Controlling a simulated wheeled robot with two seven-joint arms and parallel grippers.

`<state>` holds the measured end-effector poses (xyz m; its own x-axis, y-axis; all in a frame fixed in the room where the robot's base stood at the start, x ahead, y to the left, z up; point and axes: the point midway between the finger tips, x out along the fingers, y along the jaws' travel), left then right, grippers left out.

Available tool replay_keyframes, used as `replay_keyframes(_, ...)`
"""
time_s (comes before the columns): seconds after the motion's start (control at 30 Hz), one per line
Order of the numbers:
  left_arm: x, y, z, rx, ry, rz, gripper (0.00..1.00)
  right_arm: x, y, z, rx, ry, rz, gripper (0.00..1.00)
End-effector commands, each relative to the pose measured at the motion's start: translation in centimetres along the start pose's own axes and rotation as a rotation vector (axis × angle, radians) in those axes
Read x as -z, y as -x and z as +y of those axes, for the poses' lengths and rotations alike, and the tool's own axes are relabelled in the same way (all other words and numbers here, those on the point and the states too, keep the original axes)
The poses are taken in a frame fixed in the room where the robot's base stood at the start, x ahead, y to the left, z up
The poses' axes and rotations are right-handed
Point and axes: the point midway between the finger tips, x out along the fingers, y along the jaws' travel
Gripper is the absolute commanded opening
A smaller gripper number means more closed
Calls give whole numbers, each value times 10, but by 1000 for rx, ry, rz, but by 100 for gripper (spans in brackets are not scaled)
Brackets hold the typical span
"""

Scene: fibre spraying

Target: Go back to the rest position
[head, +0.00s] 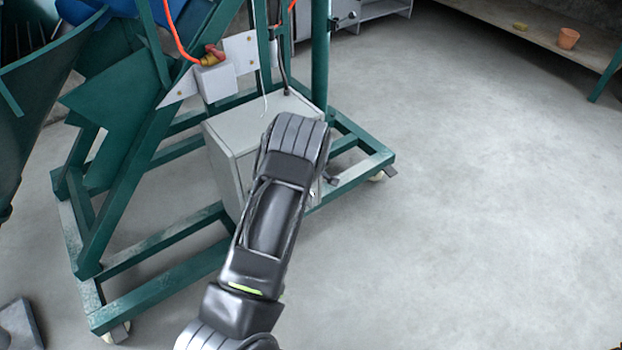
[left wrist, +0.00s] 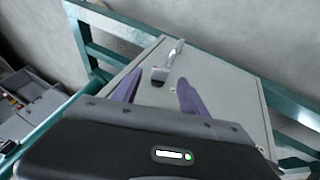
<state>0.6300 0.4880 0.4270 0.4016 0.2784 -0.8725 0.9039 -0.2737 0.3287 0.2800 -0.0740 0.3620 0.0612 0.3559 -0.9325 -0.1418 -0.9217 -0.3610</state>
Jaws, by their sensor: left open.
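A pale grey cabinet (head: 222,165) stands inside a green wheeled frame in the head view. My arm reaches up from the bottom edge in front of it and hides part of its front. In the left wrist view my left gripper (left wrist: 160,78) shows two purple fingers, spread apart and empty. They point at the grey cabinet door (left wrist: 225,95). A silver handle (left wrist: 167,66) on the door appears between and just beyond the fingertips; I cannot tell whether they touch it. My right gripper is in neither view.
The green frame (head: 150,290) surrounds the cabinet, with its bars close to my arm. A white box (head: 215,82) with an orange cable sits above. Open concrete floor (head: 480,200) lies to the right. A shelf with an orange pot (head: 568,38) stands at the back right.

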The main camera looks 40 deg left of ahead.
Motion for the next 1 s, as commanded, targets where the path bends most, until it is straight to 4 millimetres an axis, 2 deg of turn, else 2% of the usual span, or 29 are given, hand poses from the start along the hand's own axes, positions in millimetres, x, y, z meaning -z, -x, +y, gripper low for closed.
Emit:
replay_keyframes(0.03,1,10,2,-1,0,1,51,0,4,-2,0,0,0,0)
replay_keyframes(0.2,0,22,0,-1,0,0,51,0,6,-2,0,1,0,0)
replay_keyframes(0.8,0,22,0,0,-9,1,51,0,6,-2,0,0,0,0)
replay_keyframes(0.93,5,22,3,-17,-96,25,51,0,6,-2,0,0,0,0)
replay_keyframes(0.97,2,20,-3,-14,-139,28,51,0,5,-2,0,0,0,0)
replay_keyframes(1.0,-12,17,-13,-8,-207,20,51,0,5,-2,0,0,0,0)
